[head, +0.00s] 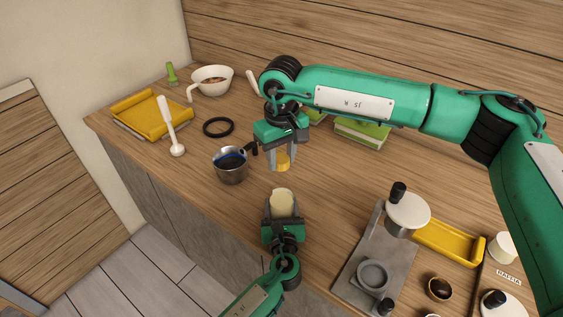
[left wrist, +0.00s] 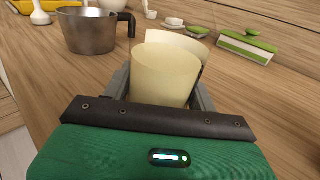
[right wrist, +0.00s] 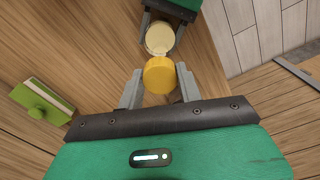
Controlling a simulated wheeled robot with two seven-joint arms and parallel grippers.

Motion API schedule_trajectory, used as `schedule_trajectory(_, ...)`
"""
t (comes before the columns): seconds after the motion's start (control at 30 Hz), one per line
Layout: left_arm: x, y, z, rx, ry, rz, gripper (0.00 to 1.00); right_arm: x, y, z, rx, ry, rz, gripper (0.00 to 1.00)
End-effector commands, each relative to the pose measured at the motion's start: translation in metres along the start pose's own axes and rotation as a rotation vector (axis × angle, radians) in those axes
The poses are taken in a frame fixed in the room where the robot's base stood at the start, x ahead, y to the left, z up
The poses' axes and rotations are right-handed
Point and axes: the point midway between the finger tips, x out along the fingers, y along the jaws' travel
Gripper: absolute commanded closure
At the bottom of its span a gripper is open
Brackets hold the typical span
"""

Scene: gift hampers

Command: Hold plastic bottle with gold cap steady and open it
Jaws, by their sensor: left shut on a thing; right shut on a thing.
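The plastic bottle (head: 281,203) is pale cream and is held between the fingers of my left gripper (head: 282,212), near the counter's front. It fills the middle of the left wrist view (left wrist: 165,78). My right gripper (head: 281,158) comes down from above and is shut on the gold cap (head: 282,163). The cap is apart from the bottle, above and beyond it in the head view. In the right wrist view the gold cap (right wrist: 159,76) sits between my fingers, with the pale bottle (right wrist: 160,38) in the left gripper past it. The bottle's base is hidden.
A steel pitcher (head: 231,168) stands just left of the grippers. A black ring (head: 218,127), white utensil (head: 171,128), yellow tray (head: 139,116) and white bowl (head: 212,78) are farther left. A grey stand (head: 352,264) is at right. A green-topped box (head: 361,133) lies behind.

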Motion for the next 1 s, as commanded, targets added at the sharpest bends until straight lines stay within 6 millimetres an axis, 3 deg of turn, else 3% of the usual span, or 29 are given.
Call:
schedule_trajectory(0.1, 0.000, 0.000, -0.001, 0.001, 0.002, 0.000, 1.00, 0.001, 0.000, 0.000, 0.000, -0.001, 0.000, 0.92)
schedule_trajectory(0.13, 0.000, 0.000, -0.001, 0.001, 0.002, 0.000, 0.36, 0.001, 0.000, 0.000, 0.000, -0.001, 0.000, 0.92)
schedule_trajectory(0.23, 0.000, 0.000, -0.001, 0.000, 0.001, 0.000, 0.17, 0.001, 0.000, 0.000, 0.000, -0.001, 0.000, 0.92)
schedule_trajectory(0.63, -0.008, 0.000, -0.001, 0.000, 0.000, -0.001, 0.17, 0.003, 0.000, 0.000, 0.000, -0.001, 0.000, 0.92)
schedule_trajectory(1.0, -0.081, 0.000, -0.004, 0.000, 0.003, -0.001, 0.17, 0.019, 0.000, 0.000, 0.000, -0.001, 0.000, 0.92)
